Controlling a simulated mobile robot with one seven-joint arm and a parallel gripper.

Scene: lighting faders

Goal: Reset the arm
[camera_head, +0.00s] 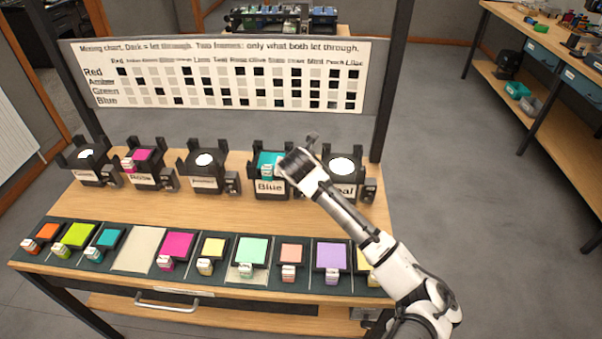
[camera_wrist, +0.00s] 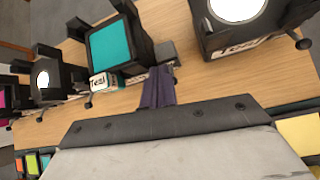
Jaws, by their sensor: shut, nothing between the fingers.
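My arm reaches in from the lower right in the head view. My gripper (camera_wrist: 157,88) shows in the wrist view with its dark fingers shut together and nothing between them. It is above the wooden table, between the lamp labelled Blue (camera_head: 270,187) and the lamp labelled Teal (camera_head: 343,190). A teal filter (camera_head: 266,163) with a Teal tag sits in the Blue lamp's holder, and it also shows in the wrist view (camera_wrist: 111,47). The fingertips look close to that lamp's right side; I cannot tell if they touch it. In the head view the wrist hides the fingers.
Several lamps stand in a row; one to the left holds a magenta filter (camera_head: 142,155). A front rack holds coloured filters, including a lavender one (camera_head: 331,256), with an empty pale slot (camera_head: 138,248). A mixing chart board (camera_head: 220,75) stands behind. Open floor lies right.

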